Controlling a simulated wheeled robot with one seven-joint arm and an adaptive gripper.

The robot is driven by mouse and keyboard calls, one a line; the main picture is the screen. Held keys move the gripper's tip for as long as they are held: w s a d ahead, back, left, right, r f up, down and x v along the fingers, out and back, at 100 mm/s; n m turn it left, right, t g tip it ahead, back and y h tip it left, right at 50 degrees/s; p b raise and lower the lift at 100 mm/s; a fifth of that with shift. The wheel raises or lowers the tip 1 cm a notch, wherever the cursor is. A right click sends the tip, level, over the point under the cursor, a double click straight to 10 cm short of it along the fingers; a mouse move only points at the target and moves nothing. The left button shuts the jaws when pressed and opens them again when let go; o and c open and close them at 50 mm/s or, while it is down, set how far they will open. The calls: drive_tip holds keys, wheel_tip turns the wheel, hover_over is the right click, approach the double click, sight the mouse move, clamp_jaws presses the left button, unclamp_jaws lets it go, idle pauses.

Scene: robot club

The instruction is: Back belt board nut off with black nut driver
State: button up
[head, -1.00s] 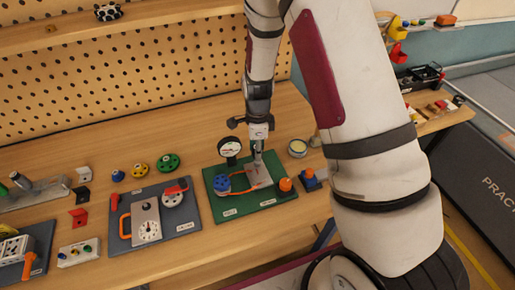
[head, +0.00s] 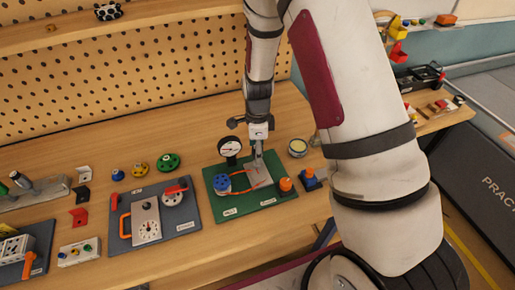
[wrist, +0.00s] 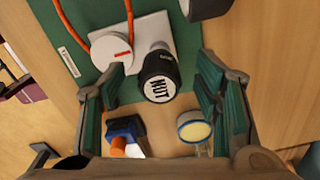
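The black nut driver (wrist: 158,80), with NUT on its white end label, is seen end-on in the wrist view over the grey plate of the green board (head: 220,199). My gripper (wrist: 163,105) is open, with one green-padded finger on each side of the driver and gaps on both sides. In the head view my gripper (head: 258,152) points down over the grey plate (head: 262,178), and the driver is not clearly visible there. An orange belt (wrist: 75,28) runs over the board near a white disc (wrist: 110,52) with a red mark. The nut is hidden.
A round gauge (head: 230,147) stands at the green board's back edge. A tin (head: 298,147) and a blue block (head: 310,180) stand right of it. A grey board (head: 182,222) with a red handle lies to the left. Bare bench lies in front.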

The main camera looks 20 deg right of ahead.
clamp_jaws()
drive_tip(key=n, duration=0.6)
drive_tip(key=shift+n, duration=0.3)
drive_tip(key=n, duration=0.6)
drive_tip(key=shift+p, duration=0.3)
drive_tip(key=o, duration=0.8)
unclamp_jaws()
drive_tip(key=shift+r, duration=0.1)
drive_tip(key=shift+c, duration=0.2)
drive_tip(key=shift+w, duration=0.1)
